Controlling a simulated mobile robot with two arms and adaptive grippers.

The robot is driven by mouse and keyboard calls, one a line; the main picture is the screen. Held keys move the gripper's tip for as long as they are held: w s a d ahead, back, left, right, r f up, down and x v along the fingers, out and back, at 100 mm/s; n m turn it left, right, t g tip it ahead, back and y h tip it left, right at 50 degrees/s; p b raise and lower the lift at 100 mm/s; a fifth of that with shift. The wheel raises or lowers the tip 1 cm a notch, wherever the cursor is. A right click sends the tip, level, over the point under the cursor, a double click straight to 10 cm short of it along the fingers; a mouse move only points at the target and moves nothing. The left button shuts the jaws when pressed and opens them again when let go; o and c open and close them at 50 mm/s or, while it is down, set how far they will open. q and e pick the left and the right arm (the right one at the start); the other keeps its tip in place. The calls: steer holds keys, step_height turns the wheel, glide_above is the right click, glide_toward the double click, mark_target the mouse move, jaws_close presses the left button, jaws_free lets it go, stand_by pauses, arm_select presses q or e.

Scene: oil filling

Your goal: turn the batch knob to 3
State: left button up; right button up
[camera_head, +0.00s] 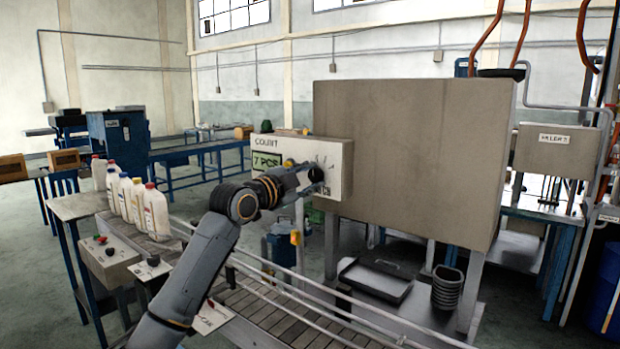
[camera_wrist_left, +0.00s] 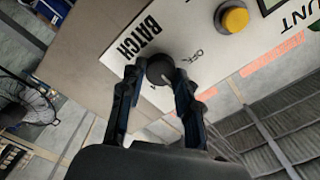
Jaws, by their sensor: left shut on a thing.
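In the head view my left gripper (camera_head: 316,172) is at the right part of the box's front and hides the knob. The display on the box (camera_head: 267,162) reads 7 PCS. The knob's dial marks are mostly hidden by the fingers. My right gripper is not in view.
A yellow button (camera_wrist_left: 235,19) is on the panel close to the knob. A large grey-brown cabinet (camera_head: 410,150) stands right of the count box. Several white bottles (camera_head: 155,211) stand at the left. A conveyor (camera_head: 270,312) runs below my left arm.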

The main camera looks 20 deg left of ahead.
arm_select(q)
steer(key=shift+f+m+p, duration=0.1)
steer(key=shift+m+p, duration=0.65)
steer(key=shift+m, duration=1.25)
steer(key=shift+f, duration=0.1)
steer(key=o, duration=1.1)
steer(key=shift+o, duration=0.2)
steer(key=shift+s, duration=0.15)
steer(key=v, duration=1.1)
steer(key=shift+s, duration=0.35)
steer(key=shift+a, duration=0.1)
